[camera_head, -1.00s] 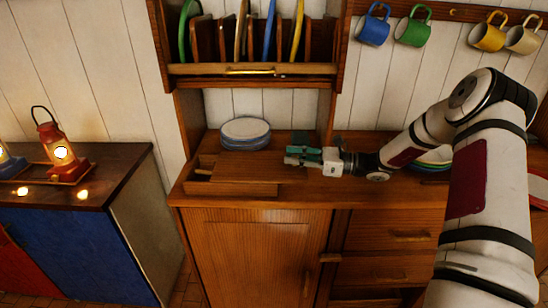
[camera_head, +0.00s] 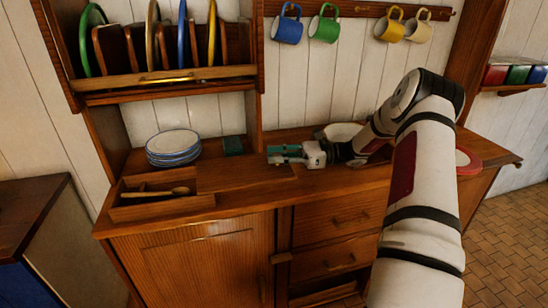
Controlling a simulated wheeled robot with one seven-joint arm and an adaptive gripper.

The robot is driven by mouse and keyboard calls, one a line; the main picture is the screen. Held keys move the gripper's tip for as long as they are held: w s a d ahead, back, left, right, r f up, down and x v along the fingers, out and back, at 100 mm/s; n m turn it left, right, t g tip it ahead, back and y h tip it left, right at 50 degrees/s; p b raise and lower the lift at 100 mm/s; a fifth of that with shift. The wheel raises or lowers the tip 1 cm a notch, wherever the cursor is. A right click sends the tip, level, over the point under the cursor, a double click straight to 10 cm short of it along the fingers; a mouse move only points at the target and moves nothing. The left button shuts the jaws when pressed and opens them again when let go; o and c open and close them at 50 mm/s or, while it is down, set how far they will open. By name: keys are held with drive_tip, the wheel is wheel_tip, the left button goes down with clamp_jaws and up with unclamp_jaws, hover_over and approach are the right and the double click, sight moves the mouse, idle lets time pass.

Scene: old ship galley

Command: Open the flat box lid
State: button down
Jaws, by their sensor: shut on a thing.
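The flat wooden box (camera_head: 162,210) lies on the counter at the left, with its left part uncovered and a wooden spoon (camera_head: 158,191) showing inside. Its flat lid (camera_head: 240,178) reaches out past the right end of the box and lies level. My gripper (camera_head: 275,154), with teal fingers, is low over the right end of the lid and shut on it. The exact grip spot is hidden by the fingers.
A stack of blue-rimmed plates (camera_head: 173,146) stands behind the box. A dark green block (camera_head: 233,146) is left of my gripper. A white bowl (camera_head: 342,132) and a red-rimmed plate (camera_head: 466,160) are to the right. A plate rack (camera_head: 170,75) hangs above.

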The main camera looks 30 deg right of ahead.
drive_tip(key=c, duration=1.3)
unclamp_jaws()
drive_tip(key=v, duration=1.2)
drive_tip(key=shift+a, duration=0.1)
